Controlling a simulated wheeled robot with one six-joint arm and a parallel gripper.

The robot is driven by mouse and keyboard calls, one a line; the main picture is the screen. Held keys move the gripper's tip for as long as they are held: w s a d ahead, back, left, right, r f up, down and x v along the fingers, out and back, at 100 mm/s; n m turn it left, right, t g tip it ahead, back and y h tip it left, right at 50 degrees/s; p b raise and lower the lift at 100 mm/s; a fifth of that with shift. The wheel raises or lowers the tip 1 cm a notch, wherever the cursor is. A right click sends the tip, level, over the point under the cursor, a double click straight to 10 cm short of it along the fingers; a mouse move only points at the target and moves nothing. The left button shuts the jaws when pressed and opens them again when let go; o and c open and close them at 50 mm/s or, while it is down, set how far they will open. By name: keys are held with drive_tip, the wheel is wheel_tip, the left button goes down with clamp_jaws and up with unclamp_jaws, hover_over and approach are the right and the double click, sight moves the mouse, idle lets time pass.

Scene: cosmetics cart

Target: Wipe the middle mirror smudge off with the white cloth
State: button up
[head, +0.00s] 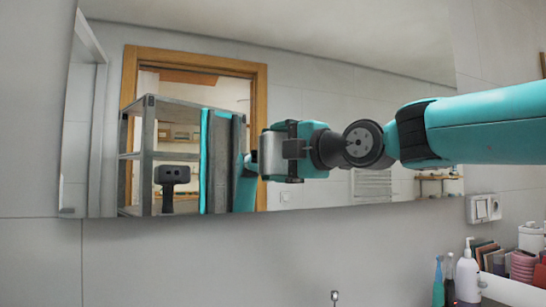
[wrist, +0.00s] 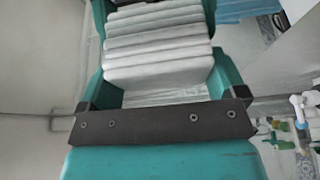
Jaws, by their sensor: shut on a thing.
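The mirror (head: 400,100) spans the wall in the head view. My arm reaches in from the right, and my gripper (head: 275,150) is in front of the mirror's lower middle part. The white cloth (head: 268,153) shows as a pale patch at the gripper's end. In the wrist view the cloth (wrist: 158,45) is a thick folded stack held between the two teal fingers. I cannot tell whether the cloth touches the glass. No smudge can be made out; my gripper and arm hide part of the mirror.
The mirror reflects a grey shelf, a wooden doorframe and parts of me. A wall socket (head: 484,208) is at the right below the mirror. A white pump bottle (head: 468,277), a teal brush (head: 438,284) and other toiletries stand at lower right. The wall (head: 200,265) below the mirror is clear.

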drive_tip(key=shift+d+f+b, duration=0.15)
drive_tip(key=shift+b, duration=0.3)
drive_tip(key=shift+s+a, duration=0.25)
drive_tip(key=shift+a, duration=0.25)
drive_tip(key=shift+s+a, duration=0.25)
drive_tip(key=shift+a, duration=0.2)
drive_tip(key=shift+s+a+b, duration=0.2)
drive_tip(key=shift+s+a, duration=0.45)
drive_tip(key=shift+a, duration=0.75)
drive_tip(key=shift+s+a+b, duration=0.15)
drive_tip(key=shift+s+a, duration=0.45)
drive_tip(key=shift+a, duration=0.8)
drive_tip(key=shift+s+a+b, duration=0.2)
drive_tip(key=shift+s+a, duration=0.45)
drive_tip(key=shift+a, duration=0.75)
drive_tip(key=shift+s, duration=0.1)
drive_tip(key=b, duration=0.4)
approach(213, 153)
drive_tip(key=shift+s+a, duration=0.3)
drive_tip(key=shift+a, duration=0.2)
drive_tip(key=shift+s+a, duration=0.3)
drive_tip(key=shift+a, duration=0.2)
